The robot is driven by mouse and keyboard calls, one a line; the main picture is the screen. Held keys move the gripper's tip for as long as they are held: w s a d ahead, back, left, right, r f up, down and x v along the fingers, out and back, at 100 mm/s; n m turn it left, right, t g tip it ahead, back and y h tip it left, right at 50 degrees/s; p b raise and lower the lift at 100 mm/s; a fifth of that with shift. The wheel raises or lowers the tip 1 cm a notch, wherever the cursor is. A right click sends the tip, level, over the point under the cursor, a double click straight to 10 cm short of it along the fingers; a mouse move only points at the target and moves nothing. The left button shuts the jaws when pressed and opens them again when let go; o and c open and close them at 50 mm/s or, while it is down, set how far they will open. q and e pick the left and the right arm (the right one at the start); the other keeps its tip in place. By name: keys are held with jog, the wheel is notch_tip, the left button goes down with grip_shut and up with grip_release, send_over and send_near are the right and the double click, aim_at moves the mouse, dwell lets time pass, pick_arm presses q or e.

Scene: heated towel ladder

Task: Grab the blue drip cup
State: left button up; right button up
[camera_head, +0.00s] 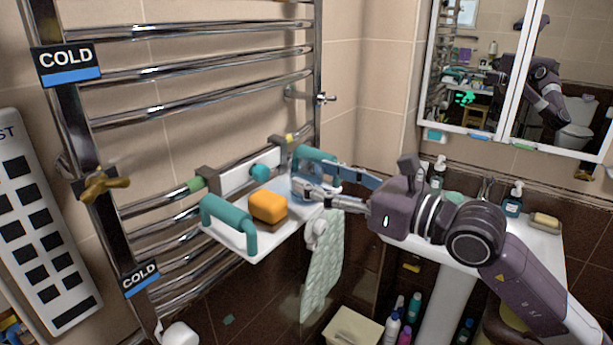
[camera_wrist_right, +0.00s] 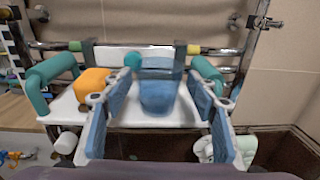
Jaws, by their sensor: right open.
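The blue drip cup (camera_wrist_right: 158,97) stands at the right part of a white shelf (camera_wrist_right: 60,105) hung on the towel ladder. In the head view the cup (camera_head: 298,186) is partly hidden by my right gripper (camera_head: 316,178). That gripper reaches in from the right and is open. In the wrist view its two blue-padded fingers (camera_wrist_right: 160,85) stand on either side of the cup, with gaps seeming to show on both sides. I cannot tell how deep the cup sits between them. My left gripper is not in view.
An orange sponge (camera_head: 268,206) sits on the shelf left of the cup. Teal handles (camera_head: 222,214) stand at the shelf's ends. Chrome ladder rails (camera_head: 200,72) lie behind. A pale green cloth (camera_head: 322,270) hangs below the gripper. A sink (camera_head: 535,245) is at the right.

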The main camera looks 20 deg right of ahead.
aim_at(295, 169)
jog(key=x, duration=0.1)
jog(key=p+x, duration=0.1)
jog(key=shift+w+a+r, duration=0.2)
jog(key=shift+r, duration=0.05)
jog(key=shift+w+a+f, duration=0.25)
jog(key=shift+w, duration=0.1)
jog(key=shift+s, duration=0.1)
jog(key=shift+c, duration=1)
jog(key=c, duration=0.7)
